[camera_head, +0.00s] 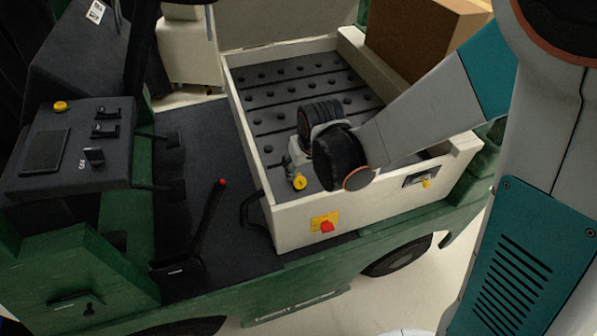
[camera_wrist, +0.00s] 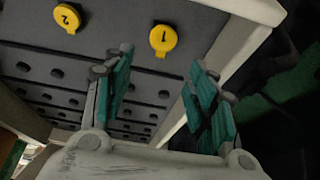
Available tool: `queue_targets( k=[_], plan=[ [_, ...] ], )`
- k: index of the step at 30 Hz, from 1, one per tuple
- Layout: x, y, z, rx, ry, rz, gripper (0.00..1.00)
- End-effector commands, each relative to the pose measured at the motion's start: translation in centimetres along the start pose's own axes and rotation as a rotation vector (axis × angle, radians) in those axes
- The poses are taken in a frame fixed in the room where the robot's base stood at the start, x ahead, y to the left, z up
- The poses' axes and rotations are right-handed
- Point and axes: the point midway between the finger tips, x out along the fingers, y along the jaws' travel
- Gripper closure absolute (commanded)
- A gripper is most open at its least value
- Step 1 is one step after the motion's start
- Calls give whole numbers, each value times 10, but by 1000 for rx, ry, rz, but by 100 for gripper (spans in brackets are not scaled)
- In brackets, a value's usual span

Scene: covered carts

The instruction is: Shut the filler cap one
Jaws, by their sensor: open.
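Filler cap one (camera_wrist: 163,39) is a yellow round cap marked 1, at the upper middle of the wrist view. It lies beyond my spread fingers, close to a white wall. A yellow cap near the front left corner of the battery box in the head view (camera_head: 299,182) appears to be the same one. I cannot tell how far its lid is tilted. My gripper (camera_wrist: 155,100) is open, with nothing between its teal fingers. In the head view my gripper (camera_head: 297,156) is low inside the box, just behind the cap; I see no clear contact.
Yellow cap two (camera_wrist: 67,18) is beside cap one. The pale battery box (camera_head: 290,232) has raised walls around dark cells with several black knobs. A red knob (camera_head: 327,227) is on its front. A cardboard box (camera_head: 425,40) stands behind, and a lever (camera_head: 207,220) at left.

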Motion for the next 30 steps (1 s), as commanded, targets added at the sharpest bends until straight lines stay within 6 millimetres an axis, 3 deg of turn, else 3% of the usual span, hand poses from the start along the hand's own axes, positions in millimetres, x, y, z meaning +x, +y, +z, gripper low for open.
queue_targets(
  k=[3, 12, 18, 27, 30],
  plan=[
    [26, 0, 2, 1, 0, 0, 48],
    [67, 0, 1, 1, 0, 0, 48],
    [78, 0, 0, 1, -1, 0, 48],
    [79, 0, 0, 1, -1, 0, 48],
    [79, 0, 0, 1, -1, 0, 68]
  ],
)
